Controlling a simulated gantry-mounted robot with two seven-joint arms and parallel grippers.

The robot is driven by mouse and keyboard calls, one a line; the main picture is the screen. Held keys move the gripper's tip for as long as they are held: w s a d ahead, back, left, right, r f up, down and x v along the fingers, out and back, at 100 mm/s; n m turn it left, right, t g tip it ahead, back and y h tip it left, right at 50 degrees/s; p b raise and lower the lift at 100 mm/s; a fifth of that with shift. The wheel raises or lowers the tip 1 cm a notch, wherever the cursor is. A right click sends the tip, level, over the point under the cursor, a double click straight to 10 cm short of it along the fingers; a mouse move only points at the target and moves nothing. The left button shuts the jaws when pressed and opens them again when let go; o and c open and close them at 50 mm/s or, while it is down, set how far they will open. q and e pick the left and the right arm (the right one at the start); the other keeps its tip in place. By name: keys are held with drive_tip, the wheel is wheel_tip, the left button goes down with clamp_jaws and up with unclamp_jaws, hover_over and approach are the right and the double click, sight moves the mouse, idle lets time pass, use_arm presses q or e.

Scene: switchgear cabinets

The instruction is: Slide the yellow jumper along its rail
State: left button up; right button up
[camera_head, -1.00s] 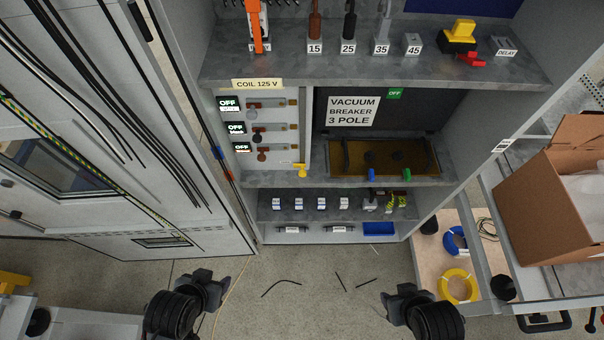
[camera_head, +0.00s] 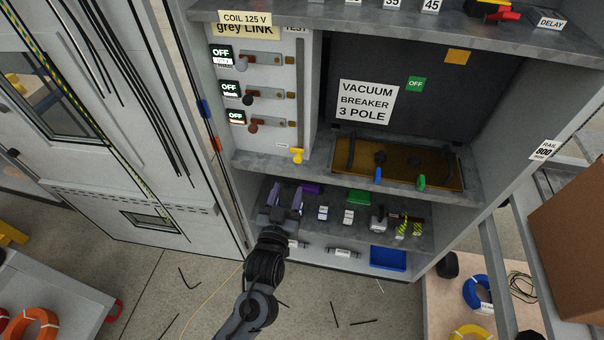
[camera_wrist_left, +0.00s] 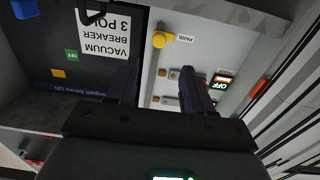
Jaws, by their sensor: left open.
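The yellow jumper (camera_head: 297,156) sits at the lower end of a thin vertical rail (camera_head: 300,92) on the light panel, right of the OFF switches. In the left wrist view the jumper (camera_wrist_left: 160,40) shows beside a PARK label (camera_wrist_left: 183,38). My left gripper (camera_head: 285,200) is open and empty, below the jumper in the head view and in front of the lower shelf. Its two dark fingers (camera_wrist_left: 160,88) reach toward the panel in the wrist view, with the jumper beyond them and apart. My right gripper is not in view.
Three switches with OFF displays (camera_head: 221,54) are left of the rail. The vacuum breaker (camera_head: 395,165) with blue and green handles stands to the right. The lower shelf holds several small parts and a blue bin (camera_head: 388,258). A cardboard box (camera_head: 575,220) is at far right.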

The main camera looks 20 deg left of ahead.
sight(297, 160)
use_arm(q)
drive_tip(key=w+b, duration=0.1)
drive_tip(key=w, duration=0.2)
drive_tip(key=w+b, duration=0.1)
drive_tip(key=w, duration=0.3)
drive_tip(key=w+a+b, duration=0.1)
drive_tip(key=w, duration=0.2)
drive_tip(key=shift+w+a, duration=0.1)
drive_tip(key=shift+w, duration=0.25)
drive_tip(key=shift+r, duration=0.1)
drive_tip(key=shift+c, duration=0.3)
clamp_jaws()
